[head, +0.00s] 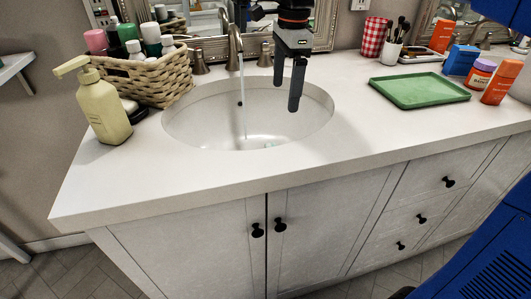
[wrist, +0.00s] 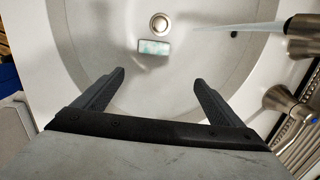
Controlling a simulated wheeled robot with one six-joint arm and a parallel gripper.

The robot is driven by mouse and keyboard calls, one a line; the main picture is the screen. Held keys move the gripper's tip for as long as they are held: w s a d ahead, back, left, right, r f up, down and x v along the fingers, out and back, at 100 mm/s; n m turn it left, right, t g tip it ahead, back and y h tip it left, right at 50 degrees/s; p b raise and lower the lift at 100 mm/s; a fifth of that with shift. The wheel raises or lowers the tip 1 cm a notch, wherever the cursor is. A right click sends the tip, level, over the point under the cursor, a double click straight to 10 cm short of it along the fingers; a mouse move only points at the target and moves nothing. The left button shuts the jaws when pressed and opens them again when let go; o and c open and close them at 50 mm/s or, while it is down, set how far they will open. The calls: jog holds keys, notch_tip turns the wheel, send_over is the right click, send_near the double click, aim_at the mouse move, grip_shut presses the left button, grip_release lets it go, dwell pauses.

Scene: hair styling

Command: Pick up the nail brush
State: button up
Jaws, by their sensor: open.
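A small pale green and white block, which looks like the nail brush (wrist: 153,47), lies in the bottom of the white sink basin (wrist: 85,40) beside the drain (wrist: 160,22). In the head view only a small green bit of it (head: 268,145) shows, low in the basin (head: 190,125). My gripper (head: 285,95) is above the right part of the basin, pointing down. In the wrist view my gripper (wrist: 158,80) has its two fingers wide apart with nothing between them. The brush lies beyond the fingertips, apart from them.
Water runs from the faucet (head: 235,50) into the basin, between two handles. A wicker basket (head: 150,80) of bottles and a yellow pump bottle (head: 103,108) stand left. A green tray (head: 418,90), checkered cup (head: 374,38) and several containers stand right. The front counter is clear.

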jog(key=shift+h, duration=0.3)
jog(key=a+f, duration=0.1)
jog(key=f, duration=0.3)
jog(key=s+a+f, duration=0.1)
jog(key=f, duration=0.3)
jog(key=a+f, duration=0.1)
jog(key=f, duration=0.3)
jog(key=shift+s+f, duration=0.2)
jog(key=shift+s, duration=0.1)
jog(key=shift+s+d+f, duration=0.1)
jog(key=shift+d+f, duration=0.05)
jog(key=shift+f, duration=1.3)
jog(key=shift+s+d+f, duration=0.1)
jog(key=shift+f, duration=1.3)
jog(key=c, duration=1.1)
